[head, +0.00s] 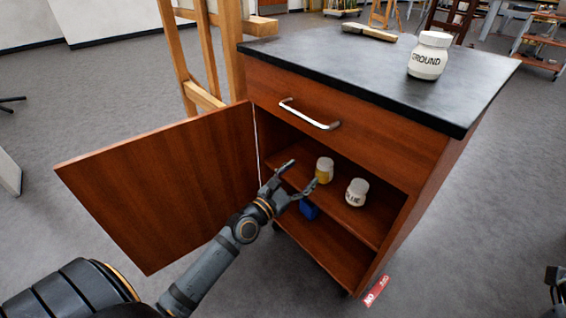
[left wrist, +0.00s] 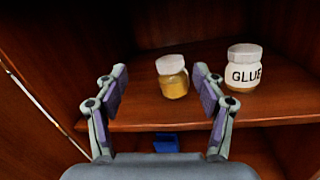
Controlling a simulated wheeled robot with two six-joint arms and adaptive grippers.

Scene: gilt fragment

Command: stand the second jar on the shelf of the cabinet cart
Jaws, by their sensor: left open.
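The cabinet cart (head: 425,165) stands with its door (head: 165,185) swung open to the left. On its inner shelf (head: 335,215) stand two upright jars. One is a small amber jar with a pale lid (head: 324,170); the other is a white GLUE jar (head: 356,193), to its right. My left gripper (head: 303,173) is open and empty at the cabinet opening. In the left wrist view, the amber jar (left wrist: 173,78) shows between the fingers, beyond their tips, and the GLUE jar (left wrist: 243,70) is right of the right finger. My right gripper's jaws cannot be made out; only a dark part shows at the right edge.
A larger white jar marked GROUND (head: 428,57) and a brush (head: 369,32) rest on the black top. A closed drawer (head: 340,125) is above the opening. A blue object (head: 309,210) sits below the shelf. A wooden easel (head: 212,60) stands behind the door.

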